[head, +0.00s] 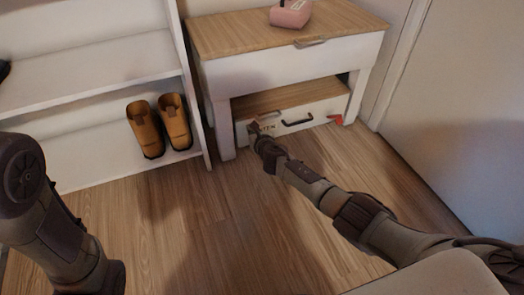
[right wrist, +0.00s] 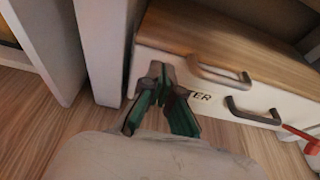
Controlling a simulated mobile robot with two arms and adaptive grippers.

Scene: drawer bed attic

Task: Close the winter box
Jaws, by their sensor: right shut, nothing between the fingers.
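The winter box (head: 325,108) is a low white box-like unit with a wood-coloured top, under the nightstand. A dark handle (head: 297,121) is on its front. My right gripper (head: 254,127) is at the left part of the box front, covering part of the label. In the right wrist view the gripper (right wrist: 160,85) has its fingers together and empty. I cannot tell whether it touches the front. My left arm shows at the left, but its gripper is out of view.
The nightstand (head: 225,72) has a wooden top with a pink object (head: 291,13) on it. A white shelf (head: 95,65) with brown shoes (head: 160,125) stands at the left. A red item (head: 336,119) is at the box's right end. Wooden floor in front is clear.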

